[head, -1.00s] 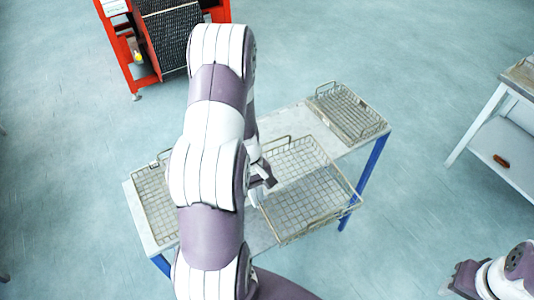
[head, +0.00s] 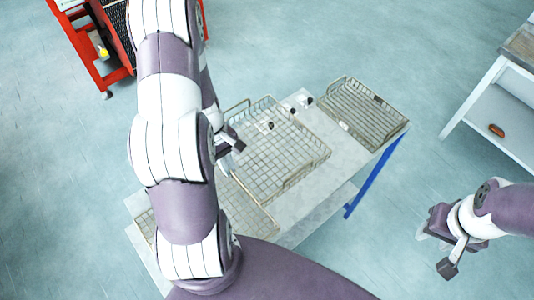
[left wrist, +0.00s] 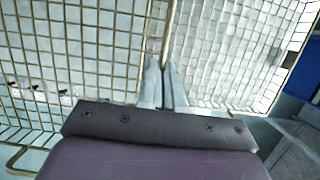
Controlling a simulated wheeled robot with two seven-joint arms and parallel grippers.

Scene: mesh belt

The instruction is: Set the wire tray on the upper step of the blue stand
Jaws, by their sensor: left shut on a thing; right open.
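A wire tray (head: 283,150) of pale mesh is over the middle of the light table in the head view. My left gripper (head: 226,160) is shut on its rim at the near left side; my forearm hides part of that side. In the left wrist view the shut fingers (left wrist: 166,75) pinch a rim wire, with mesh on both sides. I cannot tell whether the tray touches the tabletop. My right gripper (head: 434,250) is open and empty, off the table at the lower right. No blue stepped stand is clear; a blue part (left wrist: 303,72) shows in the wrist view.
A second wire tray (head: 365,112) lies at the table's far right, and a third (head: 250,205) is partly behind my left arm. The table (head: 313,207) has blue legs (head: 377,173). A red frame (head: 85,60) and a white bench (head: 490,95) stand apart.

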